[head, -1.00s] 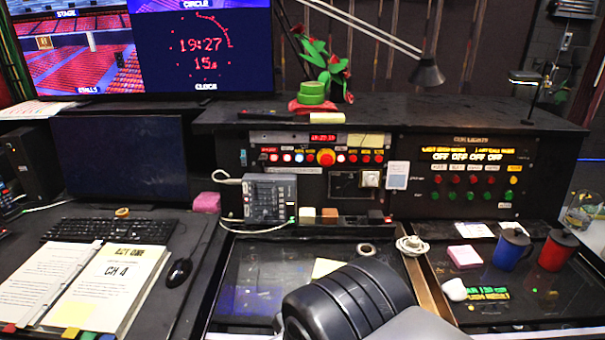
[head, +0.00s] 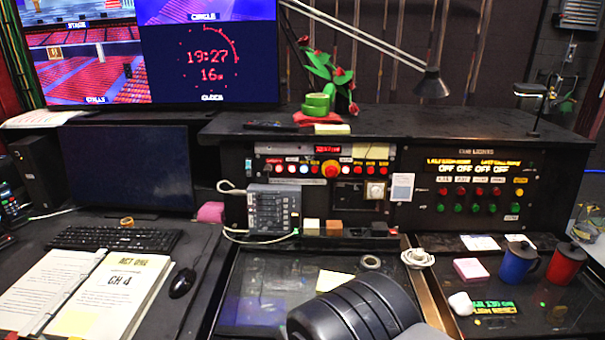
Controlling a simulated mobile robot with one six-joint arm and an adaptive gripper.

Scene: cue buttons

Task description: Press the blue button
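The cue panel (head: 262,190) stands upright at the back of the desk in the head view, with a row of small lit buttons. A small pale blue-white button (head: 304,168) sits in that row, just left of the large red knob (head: 330,169). Its exact tint is hard to tell at this size. Small red buttons lie further left and right in the row. Black ribbed links of my arm rise at the bottom centre, well in front of and below the panel. My gripper's fingers do not show.
A grey mixer box (head: 270,210) with a white cable stands below the button row. A desk lamp (head: 432,85) hangs over the top ledge. A blue mug (head: 517,264) and a red mug (head: 566,265) stand at the right. An open script book (head: 120,290) lies at the left.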

